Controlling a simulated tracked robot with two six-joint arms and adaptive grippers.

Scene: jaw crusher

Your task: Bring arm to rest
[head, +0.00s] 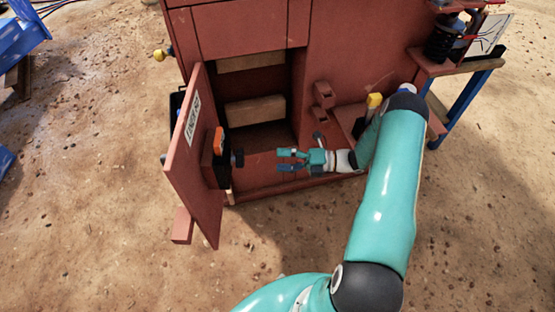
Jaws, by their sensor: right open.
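My right arm comes in from the bottom and reaches up to the front of the red jaw crusher (350,45). My right gripper (280,161) is open and empty, with its fingers pointing left. It is in front of the cabinet opening's lower right part. The cabinet door (190,150) is swung open to the left, with a white label and a latch with an orange part (218,141) on it. The fingers are apart from the latch, with a small gap between them. My left gripper is not in view.
Inside the opening are light brown blocks (255,110). A yellow-topped part (374,100) stands close behind my right forearm. A side platform with blue legs (462,105) is at the right. Bare dirt ground (90,220) lies open at the left and front.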

